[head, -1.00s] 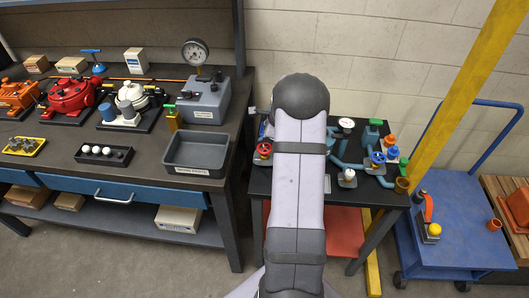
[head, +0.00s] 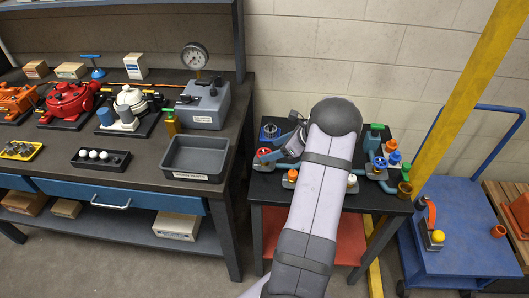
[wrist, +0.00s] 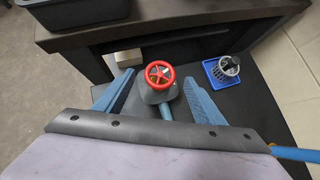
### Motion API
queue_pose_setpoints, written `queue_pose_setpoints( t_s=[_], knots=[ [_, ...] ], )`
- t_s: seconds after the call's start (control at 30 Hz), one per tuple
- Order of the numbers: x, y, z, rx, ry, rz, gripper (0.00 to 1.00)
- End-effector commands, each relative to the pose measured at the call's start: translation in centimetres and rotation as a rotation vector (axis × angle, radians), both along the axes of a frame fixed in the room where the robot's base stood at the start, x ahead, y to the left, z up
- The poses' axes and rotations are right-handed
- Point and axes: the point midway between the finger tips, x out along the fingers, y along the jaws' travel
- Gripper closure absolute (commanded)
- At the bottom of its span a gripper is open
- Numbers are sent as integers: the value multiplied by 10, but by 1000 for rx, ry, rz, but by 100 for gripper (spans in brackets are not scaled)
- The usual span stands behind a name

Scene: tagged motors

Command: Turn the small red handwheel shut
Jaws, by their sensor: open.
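A red handwheel (wrist: 159,75) with spokes sits on a grey valve body at the end of a blue pipe (wrist: 165,110), on the small black table. In the head view the handwheel (head: 264,152) shows at the table's left end, partly covered by my gripper (head: 281,148). In the wrist view my gripper (wrist: 158,82) is open, with one blue finger on each side of the handwheel. The fingers look apart from its rim, and nothing is held.
A blue holder with a grey slotted part (wrist: 228,68) stands right of the handwheel in the wrist view. Orange, blue and white-topped fittings crowd the table's right and front. The workbench with a grey bin (head: 196,158) stands left, across a narrow gap.

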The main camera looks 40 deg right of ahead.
Motion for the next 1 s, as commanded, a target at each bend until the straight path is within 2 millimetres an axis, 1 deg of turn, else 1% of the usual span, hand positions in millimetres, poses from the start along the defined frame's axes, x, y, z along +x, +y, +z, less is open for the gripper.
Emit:
queue_pose_setpoints(
  t_s=[0.2,0.4,0.53,0.77,0.8,0.97,1.0],
  knots=[
    [19,8,-20,0,1,1,37],
    [32,12,-33,-1,1,-1,37],
    [35,14,-37,-1,1,-1,37],
    [35,14,-38,-2,0,-1,37],
    [35,14,-38,-2,0,-1,39],
    [35,14,-38,-2,0,-1,77],
    [35,14,-37,-2,0,-1,78]
  ],
)
